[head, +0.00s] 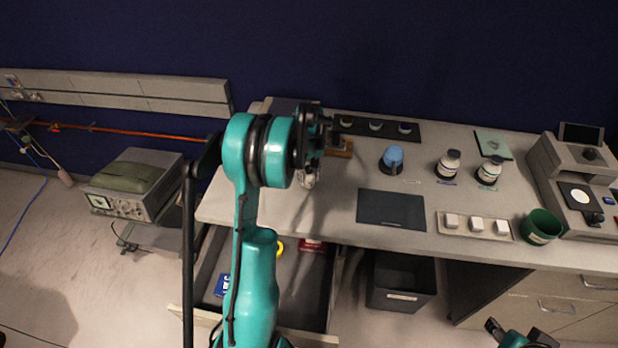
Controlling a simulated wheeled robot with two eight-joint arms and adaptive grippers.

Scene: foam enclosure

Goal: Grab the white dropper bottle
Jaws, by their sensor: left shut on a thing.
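My left gripper (313,142) is over the back left part of the bench, its fingers partly hidden behind my own teal wrist. Just below it is a small whitish object (308,177), which looks like the white dropper bottle, mostly covered by the wrist and fingers. The gripper is shut on it; whether it touches the bench I cannot tell.
A wooden block (338,148) is close to the left gripper. A dark strip with round items (376,127), a blue-topped object (392,158), a dark mat (391,209), a tray of white blocks (474,225) and a green cup (541,227) share the bench. An open drawer (264,265) lies below.

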